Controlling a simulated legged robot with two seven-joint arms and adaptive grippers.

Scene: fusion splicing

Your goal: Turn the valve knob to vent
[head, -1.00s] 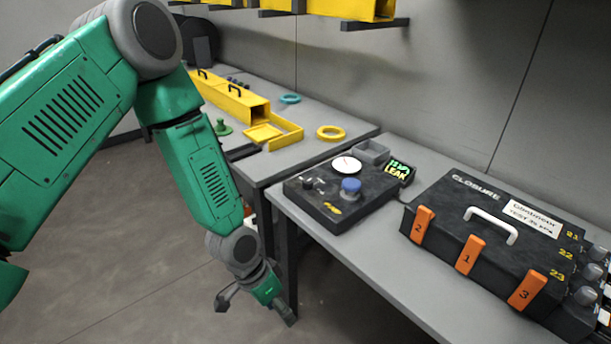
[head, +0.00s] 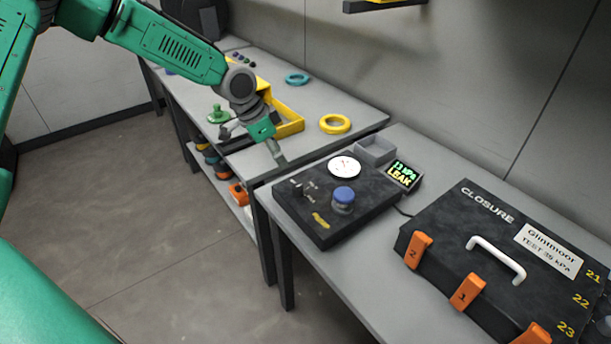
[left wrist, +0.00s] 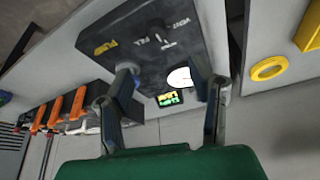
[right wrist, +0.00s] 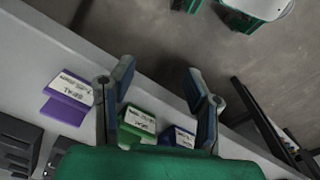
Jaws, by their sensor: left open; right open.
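The black test box (head: 325,222) stands on the grey table, with a white dial gauge (head: 344,167) and a blue knob (head: 343,196) on top. A small dark valve knob (head: 301,188) with pale labels sits near its left corner. In the left wrist view the valve knob (left wrist: 162,38) shows beyond the fingers, between two labels. My left gripper (head: 252,148) is open and empty, left of and behind the box, apart from the valve knob. My right gripper (right wrist: 160,78) is open and empty, seen only in its wrist view.
A display (head: 403,175) reading LEAK and a grey tray (head: 375,150) stand behind the box. The black closure case (head: 490,250) with orange latches is at right. A yellow ring (head: 335,124) lies on the back table. Labelled purple (right wrist: 64,108) and green packs lie near the right gripper.

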